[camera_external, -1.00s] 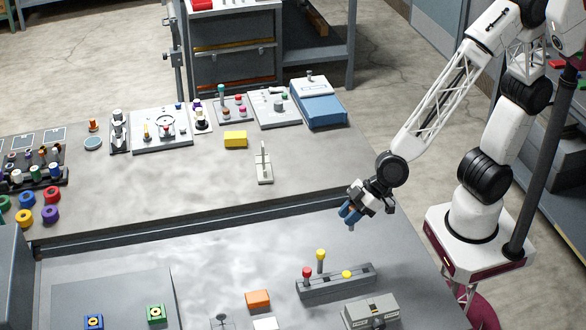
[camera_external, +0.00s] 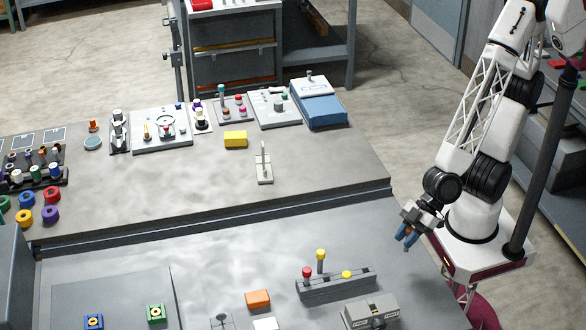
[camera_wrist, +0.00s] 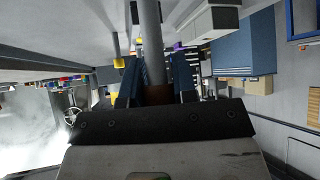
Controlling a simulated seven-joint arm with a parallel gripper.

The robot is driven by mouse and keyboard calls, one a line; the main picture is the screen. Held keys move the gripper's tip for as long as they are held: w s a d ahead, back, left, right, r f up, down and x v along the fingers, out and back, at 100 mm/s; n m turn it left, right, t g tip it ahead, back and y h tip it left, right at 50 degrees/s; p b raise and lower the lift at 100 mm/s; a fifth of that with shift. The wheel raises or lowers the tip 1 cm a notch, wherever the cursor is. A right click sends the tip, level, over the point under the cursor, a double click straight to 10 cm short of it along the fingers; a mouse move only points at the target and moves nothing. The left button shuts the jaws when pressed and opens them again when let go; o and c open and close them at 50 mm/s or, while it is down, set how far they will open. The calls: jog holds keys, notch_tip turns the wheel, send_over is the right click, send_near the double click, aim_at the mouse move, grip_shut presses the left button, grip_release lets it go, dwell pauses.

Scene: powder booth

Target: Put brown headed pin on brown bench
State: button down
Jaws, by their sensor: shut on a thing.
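My gripper (camera_external: 407,236) hangs at the right edge of the front grey table, close to my base. Its blue fingers also show in the wrist view (camera_wrist: 158,85), shut on the brown headed pin. The pin's brown head (camera_wrist: 158,94) sits between the fingers near the palm, and its grey shaft (camera_wrist: 151,45) runs out past the fingertips. In the external view the pin is too small to make out clearly.
A grey block with red and yellow knobs (camera_external: 335,284) and a grey box (camera_external: 370,311) stand on the front table. An orange block (camera_external: 257,298) lies left of them.

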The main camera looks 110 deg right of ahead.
jog(key=shift+s+a, duration=0.25)
jog(key=shift+s, duration=0.25)
jog(key=shift+w+a+f, duration=0.1)
jog(key=shift+w, duration=0.05)
jog(key=w+a+f, duration=0.1)
jog(key=w+a, duration=0.6)
jog(key=w, duration=0.6)
jog(key=shift+f, duration=0.15)
jog(key=shift+w, duration=0.15)
jog(key=shift+w+a+f, duration=0.1)
jog(key=shift+w+f, duration=0.05)
jog(key=shift+f, duration=0.8)
jog(key=shift+w+a+f, duration=0.1)
jog(key=shift+w+f, duration=0.05)
jog(key=shift+f, duration=0.75)
jog(key=shift+f, duration=0.1)
jog(key=c, duration=0.9)
grip_release()
